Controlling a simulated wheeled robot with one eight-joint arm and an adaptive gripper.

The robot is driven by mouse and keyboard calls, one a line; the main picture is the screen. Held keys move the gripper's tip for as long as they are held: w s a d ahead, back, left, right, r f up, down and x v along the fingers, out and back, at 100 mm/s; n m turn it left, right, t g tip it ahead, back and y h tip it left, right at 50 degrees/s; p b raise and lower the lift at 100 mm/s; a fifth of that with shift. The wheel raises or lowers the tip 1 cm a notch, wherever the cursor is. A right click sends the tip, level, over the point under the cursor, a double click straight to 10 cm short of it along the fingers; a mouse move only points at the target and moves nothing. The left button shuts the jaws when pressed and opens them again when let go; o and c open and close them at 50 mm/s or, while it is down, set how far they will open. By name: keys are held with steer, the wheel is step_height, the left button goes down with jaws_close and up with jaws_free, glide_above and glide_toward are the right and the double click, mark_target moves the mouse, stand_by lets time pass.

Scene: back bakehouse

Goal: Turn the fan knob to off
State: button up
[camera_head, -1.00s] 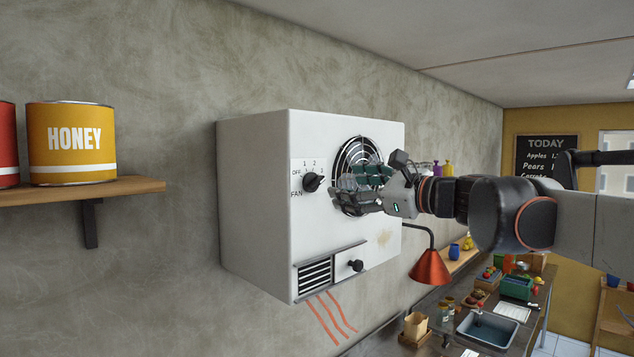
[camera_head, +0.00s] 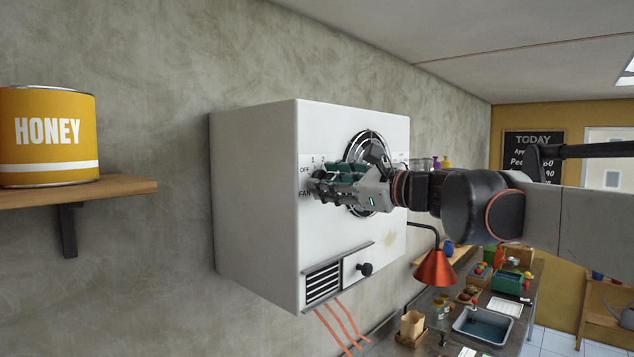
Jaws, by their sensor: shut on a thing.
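The white wall-mounted fan unit (camera_head: 255,180) fills the middle of the view, with a round dark fan grille (camera_head: 372,147) on its front. My gripper (camera_head: 318,187) is at the fan dial on the upper left of the front face and is shut on the fan knob. The gripper's fingers cover the knob, so its pointer cannot be seen. The printed "OFF" label (camera_head: 304,170) shows left of the fingers, with "FAN" below it and number marks above.
A slatted vent (camera_head: 323,283) and a small black knob (camera_head: 365,269) sit low on the unit. A red lamp (camera_head: 435,268) hangs to its right. A honey tin (camera_head: 48,165) stands on a wooden shelf (camera_head: 125,188) at left. A counter with a sink (camera_head: 482,328) lies lower right.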

steer(key=shift+c, duration=0.5)
steer(key=n+b, duration=0.1)
steer(key=n, duration=0.7)
steer(key=n+b, duration=0.1)
steer(key=n, duration=0.7)
steer(key=n+b, duration=0.1)
steer(key=n, duration=0.7)
steer(key=shift+f, duration=0.35)
steer(key=o, duration=1.1)
steer(key=shift+r, duration=0.1)
